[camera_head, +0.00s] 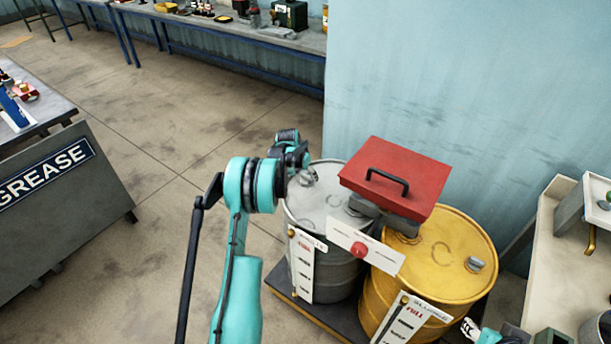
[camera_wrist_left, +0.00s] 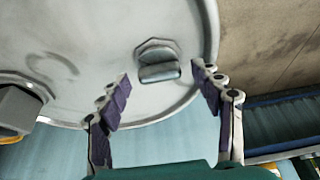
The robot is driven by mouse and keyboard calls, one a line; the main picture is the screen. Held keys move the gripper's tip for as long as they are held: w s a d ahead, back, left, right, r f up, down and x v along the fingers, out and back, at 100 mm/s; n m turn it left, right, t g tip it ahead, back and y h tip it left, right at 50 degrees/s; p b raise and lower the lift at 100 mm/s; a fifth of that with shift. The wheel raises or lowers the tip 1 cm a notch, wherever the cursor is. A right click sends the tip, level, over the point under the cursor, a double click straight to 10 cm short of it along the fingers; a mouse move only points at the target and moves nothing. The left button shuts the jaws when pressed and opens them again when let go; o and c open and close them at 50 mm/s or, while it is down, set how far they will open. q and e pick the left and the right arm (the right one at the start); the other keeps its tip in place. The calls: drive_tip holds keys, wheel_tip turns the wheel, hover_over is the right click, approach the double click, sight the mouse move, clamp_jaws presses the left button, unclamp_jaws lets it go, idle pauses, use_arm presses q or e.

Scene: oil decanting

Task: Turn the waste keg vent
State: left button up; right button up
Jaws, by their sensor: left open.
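The grey waste keg (camera_head: 345,270) stands beside a yellow keg (camera_head: 455,250). Its grey vent cap (camera_head: 307,179) sits near the rim of the lid, partly behind my left gripper (camera_head: 300,163). In the left wrist view the vent (camera_wrist_left: 160,72) is a blocky knob on a round base on the pale lid (camera_wrist_left: 100,45). My left gripper (camera_wrist_left: 159,76) is open, with one purple-padded finger on each side of the vent and visible gaps to it. Whether the fingertips are level with the knob is unclear.
A red box with a black handle (camera_head: 395,178) sits over the kegs. A white plate with a red knob (camera_head: 365,248) hangs in front. A GREASE-marked panel (camera_head: 60,210) stands left, and a bench (camera_head: 240,32) at the back. The floor between is clear.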

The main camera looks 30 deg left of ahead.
use_arm(q)
drive_tip(key=c, duration=1.2)
drive_tip(key=shift+o, duration=0.2)
drive_tip(key=shift+n, duration=0.3)
drive_tip(key=n+y, duration=0.1)
drive_tip(key=n, duration=0.3)
drive_tip(key=shift+d+y, duration=0.2)
drive_tip(key=shift+y, duration=0.2)
drive_tip(key=n, duration=0.2)
drive_tip(key=n+g+y, duration=0.1)
drive_tip(key=n, duration=0.1)
drive_tip(key=shift+n+y+p, duration=0.3)
drive_tip(key=shift+n, duration=0.1)
drive_tip(key=n, duration=0.2)
drive_tip(key=n+g+y, duration=0.1)
drive_tip(key=n, duration=0.1)
drive_tip(key=shift+w+d+g, duration=0.1)
drive_tip(key=shift+w+g, duration=0.1)
drive_tip(key=shift+g, duration=0.1)
drive_tip(key=shift+n+g+p, duration=0.35)
drive_tip(key=shift+n+g, duration=0.45)
drive_tip(key=shift+n, duration=1.5)
